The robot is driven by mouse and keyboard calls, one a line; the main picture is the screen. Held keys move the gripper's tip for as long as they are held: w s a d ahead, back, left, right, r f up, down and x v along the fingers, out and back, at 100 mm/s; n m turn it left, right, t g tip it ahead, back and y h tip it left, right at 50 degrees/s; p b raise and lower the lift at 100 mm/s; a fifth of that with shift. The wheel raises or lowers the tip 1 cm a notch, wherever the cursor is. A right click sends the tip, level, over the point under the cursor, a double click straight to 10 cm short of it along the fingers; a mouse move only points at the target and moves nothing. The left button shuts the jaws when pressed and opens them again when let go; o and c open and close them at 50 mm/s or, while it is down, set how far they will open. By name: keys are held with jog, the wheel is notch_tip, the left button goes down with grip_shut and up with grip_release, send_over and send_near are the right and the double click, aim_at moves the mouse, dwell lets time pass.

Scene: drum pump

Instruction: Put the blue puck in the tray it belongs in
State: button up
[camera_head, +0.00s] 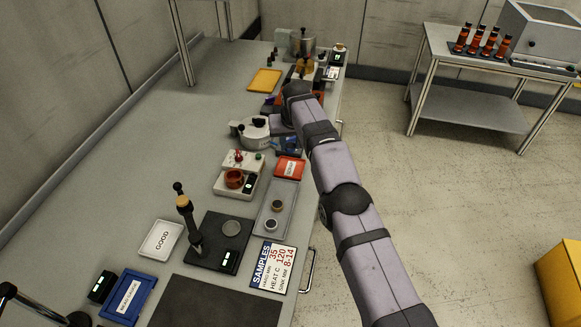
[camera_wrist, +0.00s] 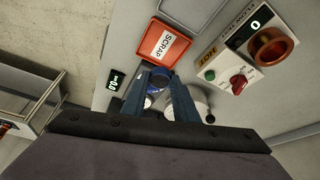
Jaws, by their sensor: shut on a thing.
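My gripper (camera_wrist: 160,84) is shut on a blue thing (camera_wrist: 155,80), which looks like the blue puck; the fingers hide much of it. In the head view my gripper (camera_head: 289,146) is beside the red tray marked SCRAP (camera_head: 289,168), and the puck cannot be made out clearly. The SCRAP tray also shows in the wrist view (camera_wrist: 149,53), just beyond the fingertips. A white tray marked GOOD (camera_head: 160,240) and a blue tray with a white label (camera_head: 127,298), its text too small to read, are at the lower left. Both look empty.
A SAMPLES sign (camera_head: 272,267) lists hardness, heat and sink values. A heater with a red-brown cup (camera_head: 234,179), a white round device (camera_head: 254,130) and a black tester with a post (camera_head: 190,221) stand nearby.

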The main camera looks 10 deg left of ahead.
aim_at(291, 150)
notch_tip(291, 150, down, 4)
jog(key=shift+r+b, duration=0.1)
jog(key=shift+b, duration=0.35)
jog(key=shift+f+p, duration=0.8)
jog(key=shift+f, duration=1.5)
jog(key=shift+f, duration=0.2)
jog(key=o, duration=1.1)
jog(key=shift+r, duration=0.15)
jog(key=shift+r, duration=0.15)
jog(key=shift+b+v, duration=1.8)
jog(key=shift+v, duration=4.1)
